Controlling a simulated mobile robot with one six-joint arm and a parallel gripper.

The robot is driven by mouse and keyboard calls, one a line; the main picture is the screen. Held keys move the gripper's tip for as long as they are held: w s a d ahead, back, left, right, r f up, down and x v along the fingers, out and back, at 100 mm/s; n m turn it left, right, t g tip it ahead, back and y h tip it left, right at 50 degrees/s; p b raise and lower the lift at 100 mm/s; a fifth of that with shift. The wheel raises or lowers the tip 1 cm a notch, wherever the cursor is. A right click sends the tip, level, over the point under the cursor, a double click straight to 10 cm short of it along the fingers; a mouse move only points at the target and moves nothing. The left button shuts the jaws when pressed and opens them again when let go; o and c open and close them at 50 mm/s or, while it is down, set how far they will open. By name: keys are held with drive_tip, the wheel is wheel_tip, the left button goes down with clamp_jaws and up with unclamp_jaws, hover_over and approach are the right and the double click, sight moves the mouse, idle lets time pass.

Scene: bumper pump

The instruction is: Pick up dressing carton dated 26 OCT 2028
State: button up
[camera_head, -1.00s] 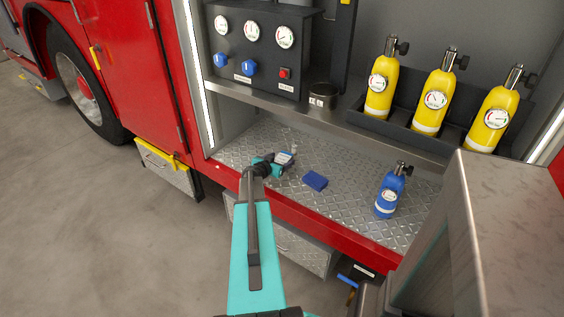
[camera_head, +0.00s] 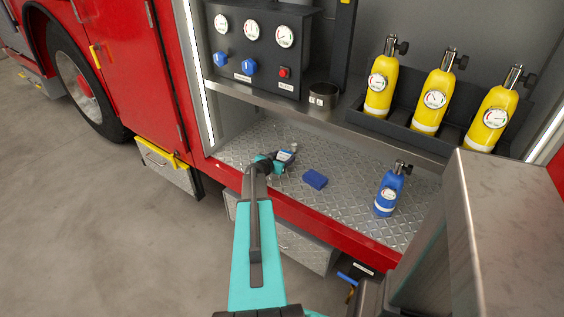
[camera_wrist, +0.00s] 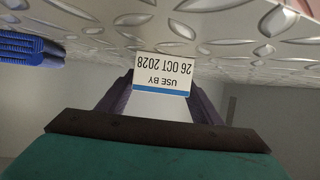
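The dressing carton (camera_wrist: 163,72) is white with a blue band. Its label reads "USE BY 26 OCT 2028", upside down in the wrist view. My gripper (camera_wrist: 161,82) has one dark finger against each side of the carton and appears shut on it. In the head view my gripper (camera_head: 272,163) is over the left part of the diamond-plate floor, with the carton (camera_head: 285,157) small at its tip. The carton's far side is hidden, and I cannot tell whether it touches the floor.
A blue bottle (camera_head: 389,190) stands farther right. Yellow cylinders (camera_head: 434,100) and a dark cup (camera_head: 322,96) are on the shelf (camera_head: 290,108) above.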

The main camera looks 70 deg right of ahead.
sight(283, 157)
drive_tip(key=c, duration=0.8)
drive_tip(key=shift+o, duration=0.2)
drive_tip(key=shift+r, duration=0.15)
drive_tip(key=shift+r+b, duration=0.3)
drive_tip(key=shift+r, duration=0.55)
drive_tip(key=shift+s+a+r, duration=0.15)
drive_tip(key=shift+a+r, duration=0.1)
drive_tip(key=shift+r, duration=0.5)
drive_tip(key=s+a+b, duration=0.1)
drive_tip(key=s+a, duration=0.1)
drive_tip(key=a, duration=0.1)
drive_tip(key=s+a+b, duration=0.1)
drive_tip(key=s+a, duration=0.1)
drive_tip(key=a, duration=0.2)
drive_tip(key=s+a+r+b, duration=0.1)
drive_tip(key=s+a+b, duration=0.1)
drive_tip(key=s+a, duration=0.1)
drive_tip(key=shift+a+r, duration=0.1)
drive_tip(key=shift+a, duration=0.25)
drive_tip(key=shift+s+a+r+p, duration=0.1)
drive_tip(key=shift+a+r+p, duration=0.1)
drive_tip(key=shift+a+p, duration=0.15)
drive_tip(key=shift+s+a+p, duration=0.55)
drive_tip(key=shift+a+p, duration=0.2)
drive_tip(key=shift+a, duration=0.05)
